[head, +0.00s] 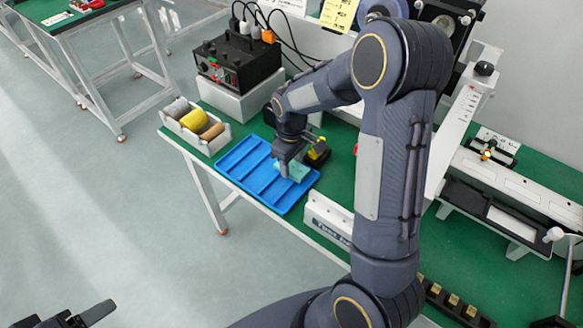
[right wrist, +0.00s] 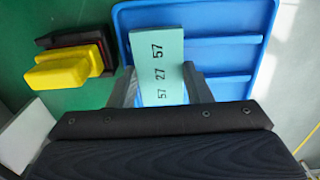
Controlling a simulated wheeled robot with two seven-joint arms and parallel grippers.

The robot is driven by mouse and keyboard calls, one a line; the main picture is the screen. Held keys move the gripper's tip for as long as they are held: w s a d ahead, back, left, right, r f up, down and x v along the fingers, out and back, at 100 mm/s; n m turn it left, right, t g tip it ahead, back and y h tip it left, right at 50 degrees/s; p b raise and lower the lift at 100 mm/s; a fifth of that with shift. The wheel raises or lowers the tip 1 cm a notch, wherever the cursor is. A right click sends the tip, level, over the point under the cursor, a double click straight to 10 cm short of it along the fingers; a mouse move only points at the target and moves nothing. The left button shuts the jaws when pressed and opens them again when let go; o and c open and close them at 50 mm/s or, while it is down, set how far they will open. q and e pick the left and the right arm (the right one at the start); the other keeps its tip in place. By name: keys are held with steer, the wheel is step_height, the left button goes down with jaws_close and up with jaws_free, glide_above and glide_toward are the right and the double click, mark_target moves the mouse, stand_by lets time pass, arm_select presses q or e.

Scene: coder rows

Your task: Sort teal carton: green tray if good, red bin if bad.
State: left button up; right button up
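The teal carton (head: 293,171) is at my right gripper (head: 287,162), over the blue compartmented tray (head: 236,165). In the right wrist view the carton (right wrist: 161,60) sits between the two fingers (right wrist: 160,90), which appear to touch its sides; its face reads 57, 27, 57. The blue tray (right wrist: 225,55) lies behind it. Whether the carton still rests on the tray cannot be told. My left gripper (head: 80,315) is at the bottom left edge, partly cut off, away from the table. I see no clear green tray or red bin.
A yellow and black item (head: 318,153) stands right beside the tray. A white box of rolls (head: 195,125) and a black device with cables (head: 238,62) are on the left. A white machine (head: 510,190) is on the right. My right arm hides the table's middle.

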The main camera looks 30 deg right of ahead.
mark_target(292, 167)
steer(key=shift+r+p, duration=1.9)
steer(key=shift+r, duration=0.6)
steer(key=shift+r, duration=0.1)
